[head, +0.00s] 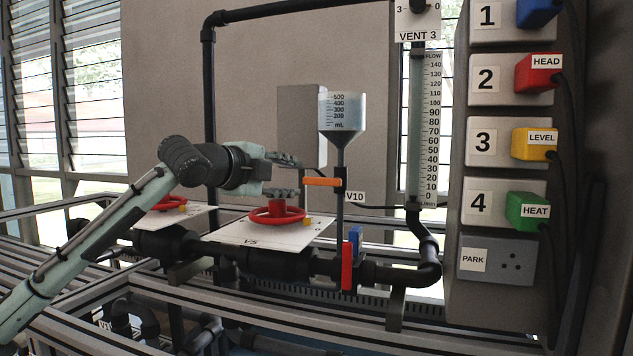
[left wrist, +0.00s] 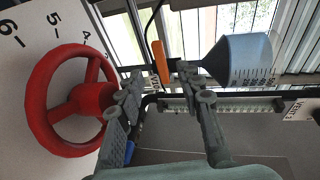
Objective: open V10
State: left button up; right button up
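The V10 valve has an orange lever (head: 322,182) that lies level, crosswise to the vertical pipe under the funnel (head: 342,112). Its label, V10 (head: 355,197), is just to the right of the pipe. My left gripper (head: 290,176) is open and empty. Its fingers, one above the other in the head view, point at the lever's left end and look a little short of it. In the left wrist view the orange lever (left wrist: 160,62) shows beyond the gap between the fingers (left wrist: 168,97), with the funnel (left wrist: 243,57) to its right. My right gripper is not in view.
A red handwheel (head: 277,214) on the V5 plate (head: 240,233) sits just below my left gripper. A red lever (head: 347,266) and a blue lever (head: 355,238) are lower right. A flow tube (head: 424,130) and a numbered plug panel (head: 480,215) stand at right.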

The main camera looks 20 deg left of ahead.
aim_at(313, 181)
pick_arm(q)
jog(key=shift+x, duration=4.25)
jog(key=shift+s, duration=0.1)
grip_shut()
